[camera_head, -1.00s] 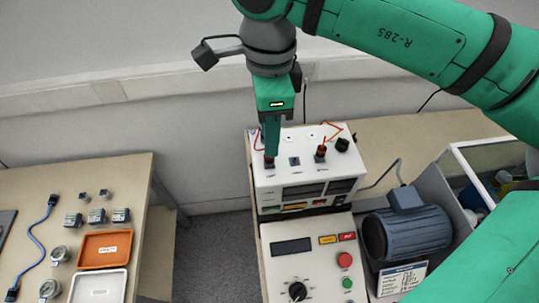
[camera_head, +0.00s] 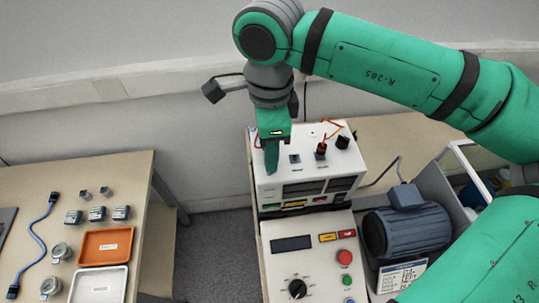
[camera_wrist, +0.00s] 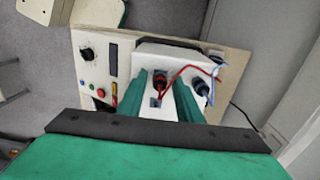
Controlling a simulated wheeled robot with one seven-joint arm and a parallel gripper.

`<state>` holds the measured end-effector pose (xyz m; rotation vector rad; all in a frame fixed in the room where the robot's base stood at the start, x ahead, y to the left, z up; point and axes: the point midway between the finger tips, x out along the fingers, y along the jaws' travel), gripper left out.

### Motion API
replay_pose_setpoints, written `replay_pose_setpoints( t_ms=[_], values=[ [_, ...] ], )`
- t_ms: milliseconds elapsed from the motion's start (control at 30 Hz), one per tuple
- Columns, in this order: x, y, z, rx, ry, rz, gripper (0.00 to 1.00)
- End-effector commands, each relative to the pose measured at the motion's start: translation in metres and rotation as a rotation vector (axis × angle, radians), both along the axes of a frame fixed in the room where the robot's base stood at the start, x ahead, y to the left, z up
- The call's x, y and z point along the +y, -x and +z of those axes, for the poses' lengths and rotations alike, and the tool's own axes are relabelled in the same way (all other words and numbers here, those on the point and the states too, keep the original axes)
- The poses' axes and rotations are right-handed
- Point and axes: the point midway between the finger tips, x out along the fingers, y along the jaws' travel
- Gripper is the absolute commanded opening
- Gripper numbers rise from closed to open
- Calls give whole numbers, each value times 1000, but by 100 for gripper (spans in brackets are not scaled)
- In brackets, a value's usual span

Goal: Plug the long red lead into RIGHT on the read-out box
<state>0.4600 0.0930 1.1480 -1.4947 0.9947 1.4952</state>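The white read-out box (camera_head: 330,187) stands on the bench. My gripper (camera_head: 271,170) points down at the left end of its top. In the wrist view, the gripper (camera_wrist: 160,84) has its fingers apart. I cannot tell whether the plug is fully seated. In the head view a finger hides this plug. A second, orange-red plug (camera_head: 321,149) stands upright farther right on the box top. The socket labels are too small to read.
A dark plug (camera_wrist: 202,87) with a blue lead stands close beside one finger. A black knob (camera_head: 343,142) is at the box's right end. A control panel (camera_head: 318,262) lies in front, a motor (camera_head: 407,232) to the right. The left table (camera_head: 135,172) holds trays and small parts.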

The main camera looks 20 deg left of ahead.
Motion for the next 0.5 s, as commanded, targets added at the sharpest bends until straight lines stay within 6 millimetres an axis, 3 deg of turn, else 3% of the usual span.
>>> replay_pose_setpoints(
  t_ms=[100, 233, 500],
  values=[
    [0, 0, 0, 0, 0, 0, 30],
    [0, 0, 0, 0, 0, 0, 0],
    [0, 0, 0, 0, 0, 79, 0]
  ],
)
